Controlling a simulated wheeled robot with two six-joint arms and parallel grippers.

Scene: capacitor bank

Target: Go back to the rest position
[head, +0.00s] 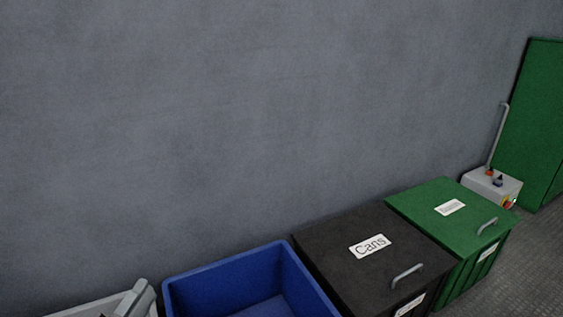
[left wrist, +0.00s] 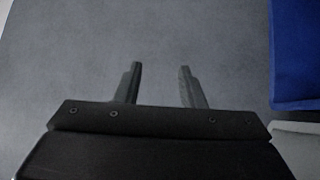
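My left gripper (left wrist: 160,75) shows in the left wrist view with its two dark fingers apart and nothing between them. Beyond the fingers is only a plain grey surface. In the head view, a pale grey angular part shows at the bottom left edge, cut off by the frame; I cannot tell whether it belongs to my left arm. My right gripper is in neither view.
An open blue bin (head: 201,281) stands at the bottom middle; blue also shows in the left wrist view (left wrist: 295,50). A black lidded "Cans" bin (head: 345,270), a green lidded bin (head: 432,204), a grey control box (head: 487,184) and a green cabinet (head: 530,120) follow rightward along the grey wall (head: 250,110).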

